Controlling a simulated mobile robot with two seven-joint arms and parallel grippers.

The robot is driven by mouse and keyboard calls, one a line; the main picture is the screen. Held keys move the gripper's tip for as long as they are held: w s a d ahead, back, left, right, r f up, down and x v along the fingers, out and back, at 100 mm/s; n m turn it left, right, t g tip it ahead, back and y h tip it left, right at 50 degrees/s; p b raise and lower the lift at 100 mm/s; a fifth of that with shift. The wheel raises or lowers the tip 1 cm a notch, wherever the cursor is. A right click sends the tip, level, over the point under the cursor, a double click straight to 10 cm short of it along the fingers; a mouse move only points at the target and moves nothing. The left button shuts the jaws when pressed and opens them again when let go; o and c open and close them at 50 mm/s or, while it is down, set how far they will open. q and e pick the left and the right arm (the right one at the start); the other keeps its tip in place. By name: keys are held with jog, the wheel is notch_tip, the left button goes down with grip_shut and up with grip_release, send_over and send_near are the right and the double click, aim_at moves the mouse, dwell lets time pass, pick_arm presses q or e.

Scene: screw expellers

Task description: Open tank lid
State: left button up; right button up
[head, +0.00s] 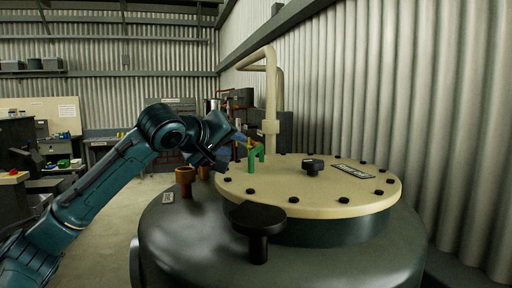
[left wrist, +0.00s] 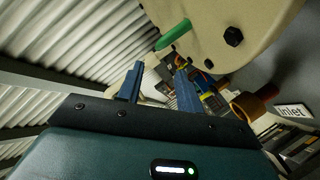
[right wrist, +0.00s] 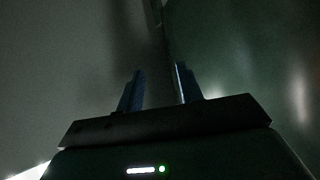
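The tank lid (head: 325,199) is a round cream disc with black bolts around its edge, lying flat on the dark tank (head: 190,238). A green handle (head: 254,158) stands on its left side and also shows in the left wrist view (left wrist: 174,34). My left gripper (head: 238,141) is beside the green handle, to its left, apart from it as far as I can tell. In the left wrist view its two fingers (left wrist: 157,85) are spread with nothing held between them. My right gripper (right wrist: 160,85) shows only in its dark wrist view, with fingers apart and empty.
A black knob (head: 259,218) stands on the tank in front of the lid. An orange-brown inlet fitting (head: 185,178) rises at left, by the Inlet label (left wrist: 292,111). A cream pipe (head: 271,90) stands behind the lid. A corrugated wall (head: 420,90) is close on the right.

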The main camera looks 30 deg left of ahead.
aim_at(254, 150)
pick_arm(q)
jog(key=p+x, duration=0.2)
jog(key=x, duration=0.8)
jog(key=shift+w+f+p, duration=0.2)
jog(key=shift+w+p, duration=0.15)
jog(key=shift+p, duration=0.05)
grip_shut()
